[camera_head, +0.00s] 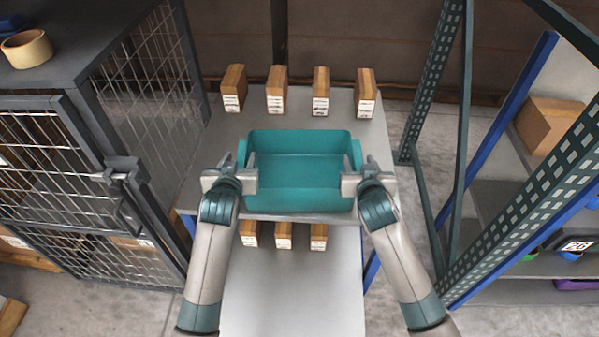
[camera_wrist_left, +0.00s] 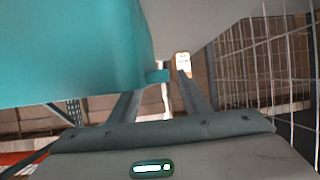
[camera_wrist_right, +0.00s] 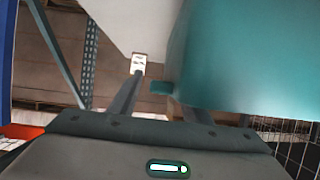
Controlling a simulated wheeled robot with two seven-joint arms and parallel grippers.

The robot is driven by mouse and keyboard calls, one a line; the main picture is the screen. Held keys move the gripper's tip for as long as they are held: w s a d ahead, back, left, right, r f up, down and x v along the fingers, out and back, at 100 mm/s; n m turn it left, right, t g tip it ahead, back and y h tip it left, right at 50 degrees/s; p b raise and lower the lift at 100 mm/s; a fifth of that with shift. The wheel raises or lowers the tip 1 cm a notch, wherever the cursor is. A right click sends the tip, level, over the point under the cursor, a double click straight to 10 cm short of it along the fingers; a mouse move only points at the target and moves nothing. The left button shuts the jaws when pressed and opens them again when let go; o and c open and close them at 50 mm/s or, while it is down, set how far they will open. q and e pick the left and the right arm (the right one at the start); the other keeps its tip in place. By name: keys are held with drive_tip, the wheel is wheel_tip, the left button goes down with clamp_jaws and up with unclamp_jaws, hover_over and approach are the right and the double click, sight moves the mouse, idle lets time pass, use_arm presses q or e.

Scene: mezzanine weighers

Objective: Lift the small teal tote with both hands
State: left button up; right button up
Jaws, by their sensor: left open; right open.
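The small teal tote (camera_head: 300,197) sits upright and empty on the grey upper shelf, near its front edge. My left gripper (camera_head: 237,164) is open at the tote's left end, and my right gripper (camera_head: 362,166) is open at its right end. In the left wrist view the teal wall (camera_wrist_left: 70,50) fills the upper left, and a small teal tab (camera_wrist_left: 157,76) shows between the spread fingers. In the right wrist view the teal wall (camera_wrist_right: 245,60) fills the upper right, with a similar tab (camera_wrist_right: 161,87) between the fingers. I cannot tell whether any finger touches the tote.
Several labelled wooden blocks (camera_head: 277,90) stand in a row behind the tote on the shelf (camera_head: 345,118). More blocks (camera_head: 283,235) stand on the lower level. A wire cage (camera_head: 60,150) is close on the left. A perforated rack post (camera_head: 433,80) stands on the right.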

use_arm(q)
drive_tip(key=shift+x, duration=0.9)
use_arm(e)
drive_tip(key=shift+x, duration=0.9)
use_arm(q)
drive_tip(key=shift+c, duration=0.6)
use_arm(e)
drive_tip(key=shift+c, duration=0.6)
use_arm(q)
clamp_jaws()
use_arm(e)
clamp_jaws()
